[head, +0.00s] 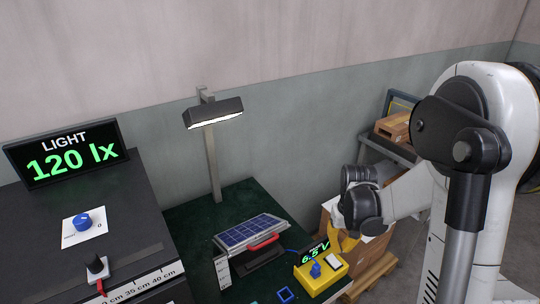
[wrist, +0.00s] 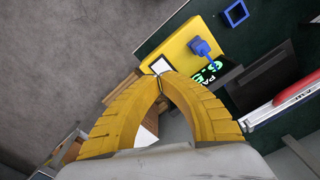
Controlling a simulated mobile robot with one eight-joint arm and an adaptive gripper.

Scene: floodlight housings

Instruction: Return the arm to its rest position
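My arm reaches in from the right in the head view, bent at the elbow. My gripper (head: 345,243) hangs beside the right edge of the green table, near the yellow meter box (head: 322,274). In the wrist view the two yellow fingers of my gripper (wrist: 160,74) curve together and their tips meet. Nothing shows between them. The yellow box (wrist: 190,50), with a blue knob and a white patch, lies beyond the fingertips.
A solar panel (head: 251,232) with a red handle sits on the green table (head: 190,225) under a lit floodlight (head: 213,112) on a post. A black light display (head: 66,152) reads 120 lx. Cardboard boxes (head: 327,217) and a shelf (head: 388,148) stand close behind my gripper.

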